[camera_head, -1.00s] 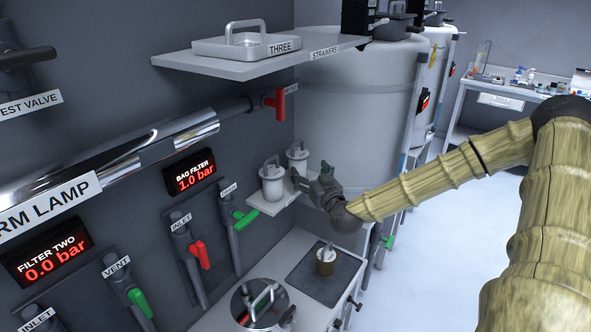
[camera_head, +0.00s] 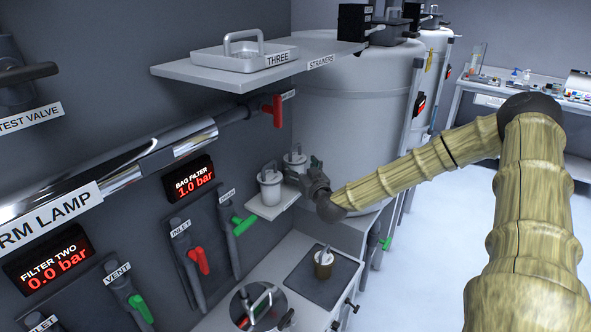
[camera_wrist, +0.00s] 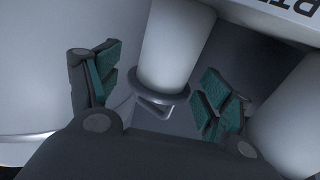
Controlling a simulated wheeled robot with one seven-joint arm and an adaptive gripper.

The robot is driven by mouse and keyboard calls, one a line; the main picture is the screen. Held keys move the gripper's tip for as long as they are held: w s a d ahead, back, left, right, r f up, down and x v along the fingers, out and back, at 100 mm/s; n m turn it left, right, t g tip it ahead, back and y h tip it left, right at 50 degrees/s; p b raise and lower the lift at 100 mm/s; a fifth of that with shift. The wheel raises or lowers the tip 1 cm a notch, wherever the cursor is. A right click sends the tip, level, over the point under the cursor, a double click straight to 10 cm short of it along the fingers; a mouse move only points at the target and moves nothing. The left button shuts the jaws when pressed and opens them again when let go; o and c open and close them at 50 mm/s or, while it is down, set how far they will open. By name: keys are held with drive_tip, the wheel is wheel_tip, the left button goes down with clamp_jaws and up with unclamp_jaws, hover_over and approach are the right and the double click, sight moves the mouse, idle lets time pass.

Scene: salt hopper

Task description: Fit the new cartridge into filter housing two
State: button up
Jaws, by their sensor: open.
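Two white cartridges with grey flanges and loop handles stand on a small wall shelf (camera_head: 268,210): a near one (camera_head: 270,192) and a far one (camera_head: 296,160). My gripper (camera_head: 308,172) is beside the far one, partly overlapping it in the head view. In the wrist view, my gripper (camera_wrist: 158,85) is open, with its green-padded fingers on either side of a white cartridge (camera_wrist: 178,45), its flange and handle between them. Gaps show on both sides. Another white body (camera_wrist: 290,120) is at right.
A strainer shelf (camera_head: 215,75) projects above. A large pale tank (camera_head: 350,110) stands behind my gripper.

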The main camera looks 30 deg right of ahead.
sight(295, 162)
drive_tip(key=shift+w+p, duration=0.5)
drive_tip(key=shift+w, duration=0.55)
drive_tip(key=shift+w+d+p, duration=0.25)
drive_tip(key=shift+w+p, duration=0.05)
drive_tip(key=shift+w, duration=0.65)
drive_tip(key=shift+c, duration=0.2)
drive_tip(key=c, duration=1.2)
